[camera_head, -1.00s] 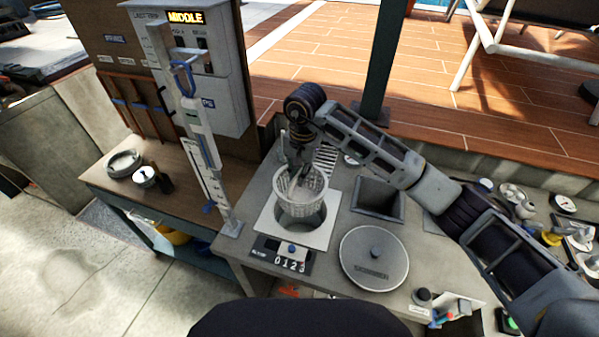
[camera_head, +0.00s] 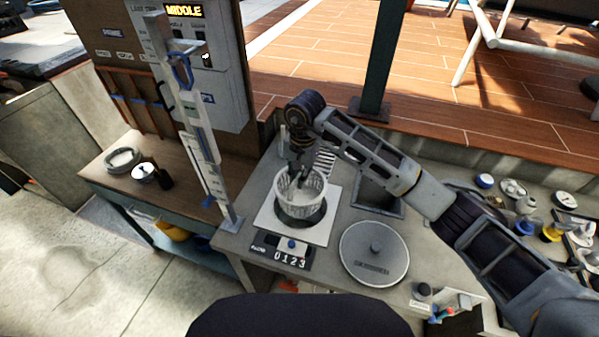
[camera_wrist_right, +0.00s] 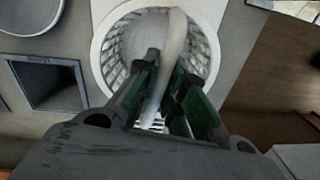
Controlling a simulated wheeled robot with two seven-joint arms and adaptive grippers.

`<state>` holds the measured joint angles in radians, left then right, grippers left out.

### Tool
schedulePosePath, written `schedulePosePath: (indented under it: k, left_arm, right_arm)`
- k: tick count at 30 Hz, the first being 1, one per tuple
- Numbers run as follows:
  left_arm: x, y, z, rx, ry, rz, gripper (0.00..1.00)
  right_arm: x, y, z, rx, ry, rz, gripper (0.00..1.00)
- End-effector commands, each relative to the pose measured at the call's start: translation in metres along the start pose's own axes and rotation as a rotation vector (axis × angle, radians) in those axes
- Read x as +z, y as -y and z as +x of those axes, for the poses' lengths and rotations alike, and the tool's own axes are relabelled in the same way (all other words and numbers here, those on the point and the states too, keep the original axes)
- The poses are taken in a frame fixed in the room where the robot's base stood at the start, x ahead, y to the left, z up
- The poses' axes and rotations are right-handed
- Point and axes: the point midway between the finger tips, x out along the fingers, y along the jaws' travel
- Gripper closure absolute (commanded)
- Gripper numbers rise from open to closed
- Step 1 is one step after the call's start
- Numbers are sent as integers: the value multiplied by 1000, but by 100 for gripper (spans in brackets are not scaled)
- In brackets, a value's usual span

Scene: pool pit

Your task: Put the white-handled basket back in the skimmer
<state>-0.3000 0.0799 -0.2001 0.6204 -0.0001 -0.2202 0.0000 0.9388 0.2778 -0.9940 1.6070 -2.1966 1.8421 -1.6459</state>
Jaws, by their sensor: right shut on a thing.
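The white lattice basket (camera_head: 314,206) is over the round skimmer opening in a square white plate (camera_head: 268,218). A dark strip of the opening shows at the basket's lower right; I cannot tell whether the basket's bottom is below the rim. My right gripper (camera_head: 300,178) is above the basket. In the right wrist view the right gripper (camera_wrist_right: 168,88) is shut on the white handle (camera_wrist_right: 174,40), with the basket's lattice wall (camera_wrist_right: 112,72) around and below it. My left gripper is not in view.
A round grey lid (camera_head: 374,254) lies right of the plate. A square bin opening (camera_head: 378,192) is behind it, partly under my arm. An upright gauge post (camera_head: 196,125) stands left. Small fittings crowd the right side.

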Motion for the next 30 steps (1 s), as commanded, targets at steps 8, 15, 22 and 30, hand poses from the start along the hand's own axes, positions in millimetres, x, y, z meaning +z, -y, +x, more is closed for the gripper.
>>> schedulePosePath:
  k: [8, 15, 22, 30]
  left_arm:
    - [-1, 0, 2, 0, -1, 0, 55]
    - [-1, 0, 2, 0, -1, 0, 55]
    - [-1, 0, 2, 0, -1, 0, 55]
    - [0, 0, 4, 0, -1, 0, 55]
  right_arm:
    - [0, 0, 7, -1, 1, 0, 100]
    - [0, 0, 7, -1, 0, 0, 100]
    - [0, 0, 7, -1, 0, 0, 100]
    - [0, -1, 8, 0, -1, 0, 100]
